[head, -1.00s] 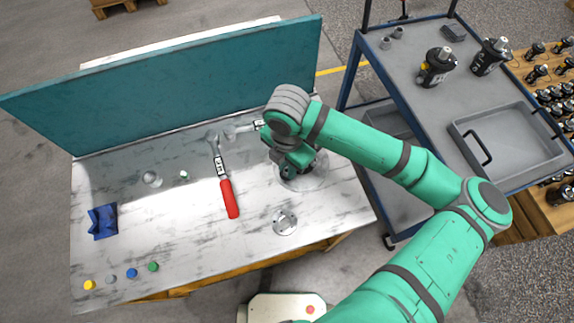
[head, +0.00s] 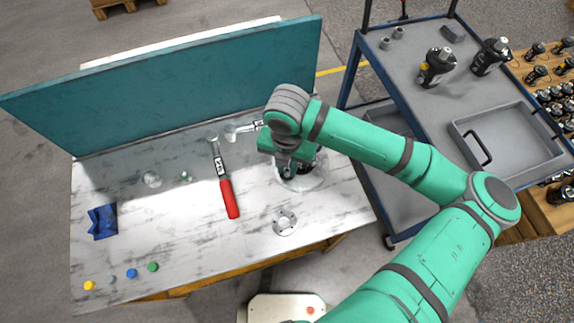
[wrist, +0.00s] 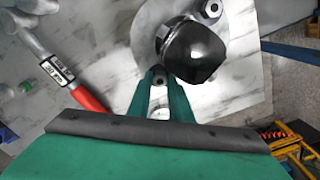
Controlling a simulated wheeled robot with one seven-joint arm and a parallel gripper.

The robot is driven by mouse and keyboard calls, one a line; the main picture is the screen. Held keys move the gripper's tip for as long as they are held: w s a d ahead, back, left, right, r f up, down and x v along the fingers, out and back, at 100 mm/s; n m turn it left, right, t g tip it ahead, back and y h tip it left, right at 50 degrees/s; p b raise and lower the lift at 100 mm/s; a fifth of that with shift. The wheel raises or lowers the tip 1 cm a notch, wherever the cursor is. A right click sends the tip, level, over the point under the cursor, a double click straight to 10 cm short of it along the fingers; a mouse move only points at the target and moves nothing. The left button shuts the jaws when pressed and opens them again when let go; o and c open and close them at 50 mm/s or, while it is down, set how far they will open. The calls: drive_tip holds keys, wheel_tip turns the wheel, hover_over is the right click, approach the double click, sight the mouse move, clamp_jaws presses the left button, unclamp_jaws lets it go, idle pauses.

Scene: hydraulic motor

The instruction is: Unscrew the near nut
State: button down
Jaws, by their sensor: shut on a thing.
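My gripper (wrist: 161,76) is shut on the near nut (wrist: 159,82), a small grey nut between the green fingertips in the wrist view. The black motor (wrist: 195,52) stands just beyond the fingertips on a round, light metal base (wrist: 233,38). A second nut (wrist: 211,10) sits on the far side of the motor. In the head view my gripper (head: 287,173) points down at the base (head: 308,184). My arm hides most of the motor there, and the held nut cannot be made out.
A round flanged part (head: 285,222) is in front. A teal panel (head: 180,85) closes the bench's back. A blue cart (head: 410,60) stands right. The bench's front middle is clear.

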drive_tip(key=c, duration=1.9)
unclamp_jaws()
drive_tip(key=shift+o, duration=0.2)
drive_tip(key=m, duration=0.5)
drive_tip(key=shift+m, duration=0.3)
drive_tip(key=m, duration=0.4)
drive_tip(key=shift+m, duration=0.4)
